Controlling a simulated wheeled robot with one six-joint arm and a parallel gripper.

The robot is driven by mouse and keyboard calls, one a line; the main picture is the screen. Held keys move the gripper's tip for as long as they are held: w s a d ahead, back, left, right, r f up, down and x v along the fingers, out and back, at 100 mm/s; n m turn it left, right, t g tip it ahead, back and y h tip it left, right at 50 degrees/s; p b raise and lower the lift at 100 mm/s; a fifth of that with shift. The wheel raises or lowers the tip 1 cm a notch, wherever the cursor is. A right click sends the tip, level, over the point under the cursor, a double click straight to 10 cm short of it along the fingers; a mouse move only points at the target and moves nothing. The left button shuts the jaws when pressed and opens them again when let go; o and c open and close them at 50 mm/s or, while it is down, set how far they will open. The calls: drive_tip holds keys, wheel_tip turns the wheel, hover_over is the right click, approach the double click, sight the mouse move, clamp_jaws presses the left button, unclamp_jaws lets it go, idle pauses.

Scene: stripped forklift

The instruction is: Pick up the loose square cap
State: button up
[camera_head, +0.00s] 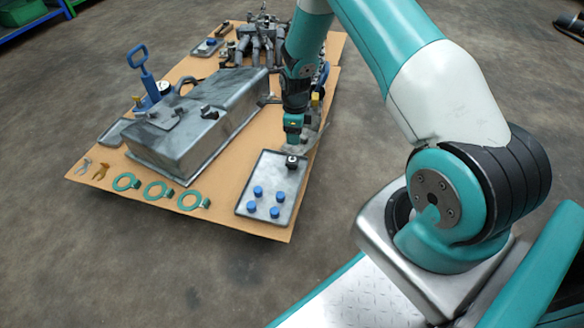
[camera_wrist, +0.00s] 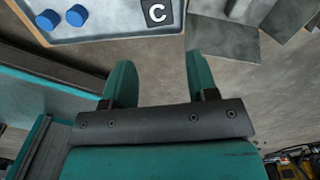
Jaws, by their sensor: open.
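My gripper (camera_head: 293,136) hangs over the far right edge of the small metal tray (camera_head: 243,208) in the head view. In the wrist view its two teal fingers (camera_wrist: 159,72) are apart with nothing between them, and bare floor shows behind them. A small dark fitting (camera_head: 209,113) sits on top of the grey metal tank (camera_head: 160,155); it may be the square cap, but it is too small to be sure. Several round blue caps (camera_head: 257,191) lie on the small tray; two blue caps (camera_wrist: 77,15) show at the wrist view's top left.
Green rings (camera_head: 158,190) lie along the board's front edge. A blue-handled tool (camera_head: 147,75) stands left of the tank; grey machine parts (camera_head: 262,35) stand behind. Open floor lies in front.

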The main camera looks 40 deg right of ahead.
sight(292, 160)
wheel_tip(292, 160, down, 8)
drive_tip(key=b, duration=0.4)
drive_tip(key=shift+a+f, duration=0.1)
drive_tip(key=shift+f, duration=0.1)
drive_tip(key=f+b, duration=0.4)
drive_tip(key=f, duration=0.1)
drive_tip(key=shift+w+a+f, duration=0.15)
drive_tip(key=shift+w+a, duration=0.05)
drive_tip(key=shift+a, duration=0.05)
drive_tip(key=c, duration=0.6)
drive_tip(key=shift+r, duration=0.25)
